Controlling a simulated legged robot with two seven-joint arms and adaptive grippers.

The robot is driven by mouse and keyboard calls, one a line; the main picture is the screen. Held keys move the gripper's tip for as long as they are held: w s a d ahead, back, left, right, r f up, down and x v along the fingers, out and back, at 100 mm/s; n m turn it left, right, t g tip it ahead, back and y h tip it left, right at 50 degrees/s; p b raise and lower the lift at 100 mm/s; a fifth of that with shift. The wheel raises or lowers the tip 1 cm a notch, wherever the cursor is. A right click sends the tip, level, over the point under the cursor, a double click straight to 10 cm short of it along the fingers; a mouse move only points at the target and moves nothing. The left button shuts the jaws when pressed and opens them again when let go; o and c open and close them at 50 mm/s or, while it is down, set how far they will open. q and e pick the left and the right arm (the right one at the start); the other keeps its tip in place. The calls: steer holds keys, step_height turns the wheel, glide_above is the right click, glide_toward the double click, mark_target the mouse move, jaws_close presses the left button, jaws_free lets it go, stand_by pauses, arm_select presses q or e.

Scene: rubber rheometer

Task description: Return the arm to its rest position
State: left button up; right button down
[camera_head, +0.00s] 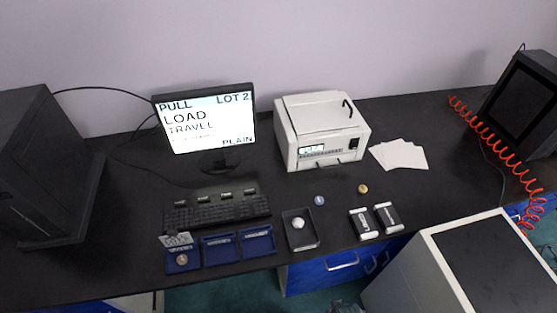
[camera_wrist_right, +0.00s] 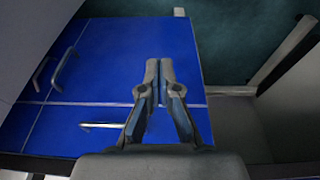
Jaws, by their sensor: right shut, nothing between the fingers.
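My right gripper (camera_wrist_right: 159,68) shows in the right wrist view with its two fingers together and nothing between them. It points at the blue cabinet front (camera_wrist_right: 110,60) and is apart from any loose object. In the head view only a small grey piece shows at the bottom edge, too little to read. My left gripper is in neither view.
A black bench holds a monitor (camera_head: 206,122), a keyboard (camera_head: 216,211), a white instrument (camera_head: 322,130), blue trays (camera_head: 220,247), a dark tray (camera_head: 299,229) and two black-and-white blocks (camera_head: 387,217). A white cabinet (camera_head: 440,275) stands in front at right. Dark floor lies below.

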steer(key=s+d+f+g, duration=0.1)
steer(key=s+f, duration=0.3)
steer(key=f, duration=0.7)
steer(key=s+d+f, duration=0.1)
steer(key=s+f, duration=0.2)
steer(key=f, duration=0.8)
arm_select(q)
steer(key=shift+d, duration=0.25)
arm_select(e)
steer(key=s+d+f, duration=0.1)
steer(key=s+f, duration=0.3)
steer(key=s, duration=0.3)
steer(key=s+d+f+g, duration=0.1)
steer(key=s+f, duration=0.4)
steer(key=s, duration=0.2)
steer(key=shift+f, duration=0.3)
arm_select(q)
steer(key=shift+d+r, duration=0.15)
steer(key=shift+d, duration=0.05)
arm_select(e)
steer(key=shift+s+d, duration=0.1)
steer(key=shift+d, duration=0.1)
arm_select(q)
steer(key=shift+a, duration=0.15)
arm_select(e)
steer(key=shift+a, duration=0.15)
